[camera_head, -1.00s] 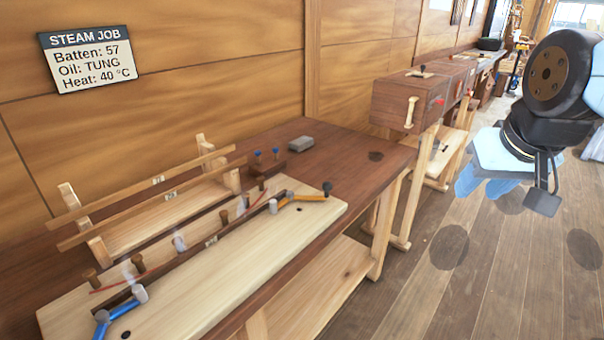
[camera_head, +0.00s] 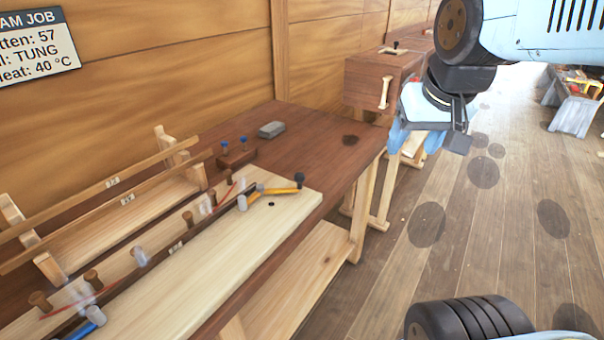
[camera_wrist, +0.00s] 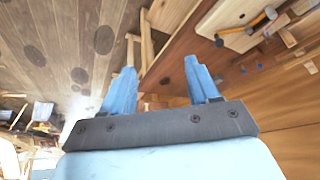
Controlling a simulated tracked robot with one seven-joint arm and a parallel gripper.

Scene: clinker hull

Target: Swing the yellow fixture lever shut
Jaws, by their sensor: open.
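The yellow fixture lever (camera_head: 273,191) sits at the far right end of the pale fixture board (camera_head: 240,245), with a dark knob at its outer tip. It angles away from the dark batten lying along the board. It also shows in the wrist view (camera_wrist: 250,25), upper right. A blue lever (camera_head: 84,329) is at the near end, cut by the picture's bottom edge. My gripper (camera_wrist: 158,80) is open and empty, its two blue fingers spread apart. In the head view my gripper (camera_head: 415,135) hangs beyond the bench's right end, clear of the lever; its fingers are partly hidden.
The brown workbench (camera_head: 315,135) carries a grey block (camera_head: 271,129), a small holder with blue-topped pins (camera_head: 236,155) and a wooden rack with battens (camera_head: 105,220). A cabinet (camera_head: 365,85) stands behind. Open plank floor (camera_head: 440,250) lies right of the bench.

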